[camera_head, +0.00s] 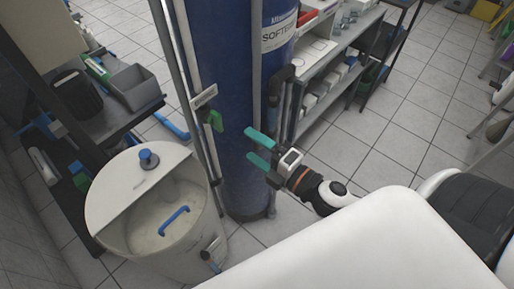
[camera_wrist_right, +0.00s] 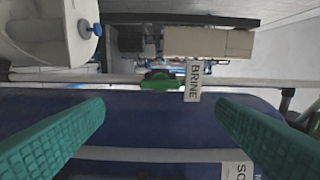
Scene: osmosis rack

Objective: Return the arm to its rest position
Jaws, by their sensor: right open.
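My right gripper (camera_head: 258,148) has teal fingers and is in front of the tall blue softener tank (camera_head: 233,100) in the head view. Its fingers are spread with nothing between them; they also show wide apart in the right wrist view (camera_wrist_right: 165,150). A green valve handle (camera_head: 216,121) on the grey upright pipe is left of the fingers and apart from them. In the wrist view the green handle (camera_wrist_right: 160,82) sits beyond the fingertips, next to a white tag reading BRINE (camera_wrist_right: 193,80). My left gripper is not in view.
A round white brine tub (camera_head: 105,215) with a blue knob and blue handle stands at the left. A dark shelf (camera_head: 140,112) with a grey bin is behind it. A shelf unit (camera_head: 345,45) stands behind the tank at the right. Tiled floor (camera_head: 400,130) is clear at the right.

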